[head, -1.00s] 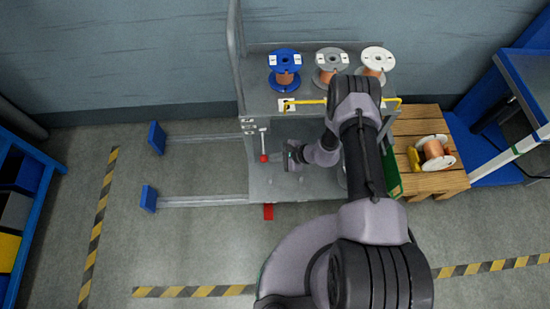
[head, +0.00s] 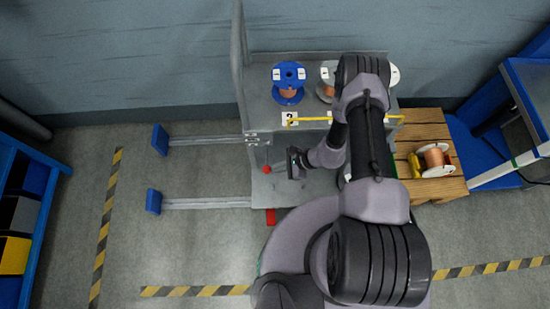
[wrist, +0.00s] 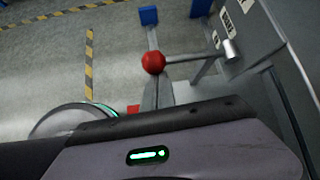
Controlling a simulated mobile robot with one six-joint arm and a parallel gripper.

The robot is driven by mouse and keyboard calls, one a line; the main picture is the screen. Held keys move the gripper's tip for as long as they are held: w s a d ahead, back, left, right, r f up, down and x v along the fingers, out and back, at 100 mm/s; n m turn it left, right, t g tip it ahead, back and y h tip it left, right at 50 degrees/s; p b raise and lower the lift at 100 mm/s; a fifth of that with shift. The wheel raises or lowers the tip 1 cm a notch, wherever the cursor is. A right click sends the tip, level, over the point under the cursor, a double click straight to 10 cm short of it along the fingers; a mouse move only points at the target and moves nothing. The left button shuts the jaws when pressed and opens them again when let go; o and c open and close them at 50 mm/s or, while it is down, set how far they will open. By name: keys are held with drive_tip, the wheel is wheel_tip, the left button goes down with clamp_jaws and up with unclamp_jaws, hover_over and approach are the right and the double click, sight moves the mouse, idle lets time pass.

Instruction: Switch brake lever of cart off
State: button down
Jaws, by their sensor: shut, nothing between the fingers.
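The brake lever is a pale rod with a red ball knob (head: 267,170), on the left side of the cart (head: 262,185). In the wrist view the red ball (wrist: 153,62) is clear, and the lever's rod (wrist: 195,57) runs right from it to a pivot on the grey cart panel. My gripper (head: 293,163) is just right of the knob in the head view, apart from it, shut and empty. In the wrist view only the gripper's body shows along the bottom, below the knob; its fingertips cannot be made out.
The cart's upper shelf carries a blue spool (head: 289,82) and other spools partly behind my arm, with a yellow bar (head: 330,119) along its front. A wooden pallet (head: 440,187) stands right. Two rails with blue ends (head: 160,140) extend left. Floor left of the cart is open.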

drive_tip(key=r+g, duration=0.1)
drive_tip(key=r, duration=0.1)
drive_tip(key=r+m+g, duration=0.1)
drive_tip(key=r, duration=0.1)
drive_tip(key=shift+w, duration=0.2)
drive_tip(key=shift+w+r, duration=0.3)
drive_tip(key=shift+r, duration=0.25)
drive_tip(key=shift+w+r, duration=0.25)
drive_tip(key=shift+r, duration=0.35)
